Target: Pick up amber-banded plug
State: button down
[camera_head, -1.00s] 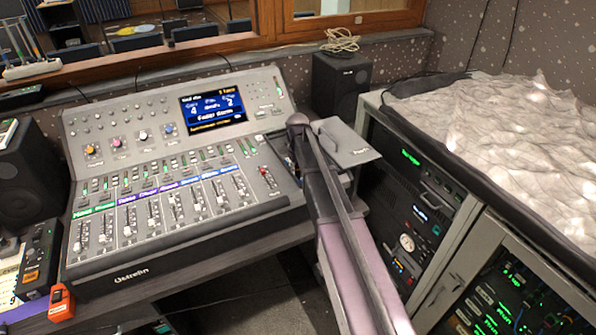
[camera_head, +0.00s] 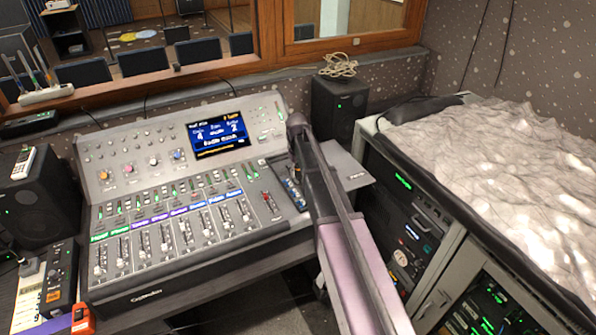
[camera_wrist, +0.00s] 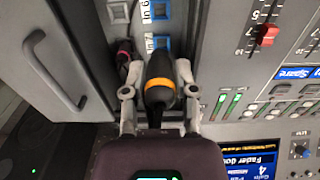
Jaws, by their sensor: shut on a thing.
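The amber-banded plug (camera_wrist: 158,75) is dark and bulky with an orange band around it, in the middle of the wrist view. My gripper (camera_wrist: 158,92) is shut on it, with one finger on each side. A dark cable end runs from the plug back towards my palm. Blue-framed sockets (camera_wrist: 155,42) lie just beyond the plug. I cannot tell whether the plug's far end is in a socket. In the head view, my arm hides the gripper and the plug.
A second dark plug with a pink band (camera_wrist: 124,55) stands close left of my gripper. A grey box with a handle (camera_wrist: 60,65) is further left. The fader desk (camera_head: 180,285) lies left of my arm, and the equipment rack (camera_head: 405,225) to its right.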

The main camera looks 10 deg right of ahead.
jog(key=shift+r+p, duration=1.15)
jog(key=shift+r, duration=0.4)
jog(key=shift+r, duration=0.15)
jog(key=shift+r+p, duration=1.35)
jog(key=shift+p, duration=0.15)
jog(key=shift+s, duration=0.1)
